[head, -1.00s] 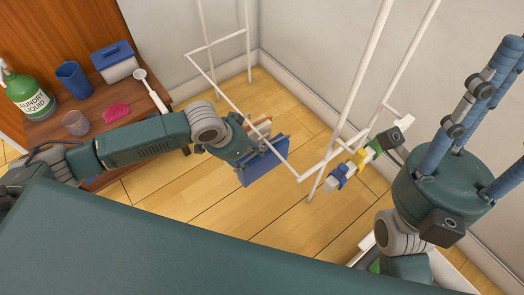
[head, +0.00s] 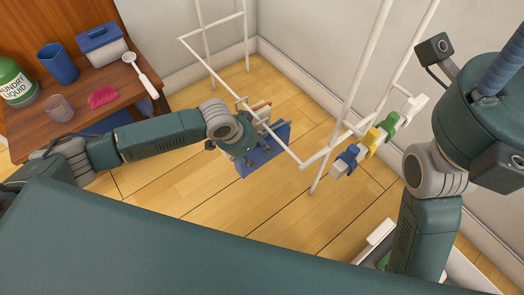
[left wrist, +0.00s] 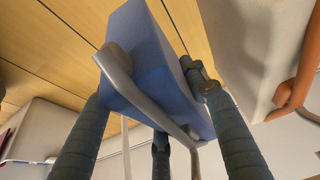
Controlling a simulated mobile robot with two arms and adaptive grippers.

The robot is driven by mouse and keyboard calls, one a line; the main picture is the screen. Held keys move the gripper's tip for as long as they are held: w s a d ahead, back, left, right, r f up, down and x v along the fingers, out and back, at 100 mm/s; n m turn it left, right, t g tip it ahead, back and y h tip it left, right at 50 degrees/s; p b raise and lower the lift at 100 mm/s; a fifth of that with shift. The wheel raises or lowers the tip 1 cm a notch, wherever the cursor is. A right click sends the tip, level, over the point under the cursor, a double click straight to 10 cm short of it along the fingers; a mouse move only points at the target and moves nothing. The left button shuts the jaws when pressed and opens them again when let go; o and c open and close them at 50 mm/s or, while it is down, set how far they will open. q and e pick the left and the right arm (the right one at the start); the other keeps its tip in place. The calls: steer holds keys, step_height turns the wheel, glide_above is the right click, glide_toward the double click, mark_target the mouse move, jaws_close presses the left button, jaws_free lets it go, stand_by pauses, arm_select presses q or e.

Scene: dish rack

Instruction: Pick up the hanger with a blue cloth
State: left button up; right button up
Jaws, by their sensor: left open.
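The blue cloth (head: 272,150) hangs upright from the white rail at the centre of the head view. In the left wrist view, the blue cloth (left wrist: 150,45) fills the middle, with its pale grey hanger (left wrist: 120,78) in front. My left gripper (head: 250,155) is at the cloth, partly hiding it and the hanger. In the left wrist view its dark fingers (left wrist: 150,95) are spread around the hanger and cloth; whether they touch is unclear. My right gripper (head: 505,65) is mostly cut off at the upper right edge.
An orange hanger (left wrist: 295,90) with a pale cloth is close beside the blue one. Coloured clips (head: 372,140) sit on the white rack (head: 345,110) at right. A wooden table (head: 85,115) with a laundry bottle (head: 17,82), cups and a brush is at left.

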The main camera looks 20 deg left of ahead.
arm_select(q)
steer(key=shift+d+f, duration=0.1)
steer(key=shift+f, duration=0.05)
steer(key=shift+c, duration=0.6)
steer(key=c, duration=1)
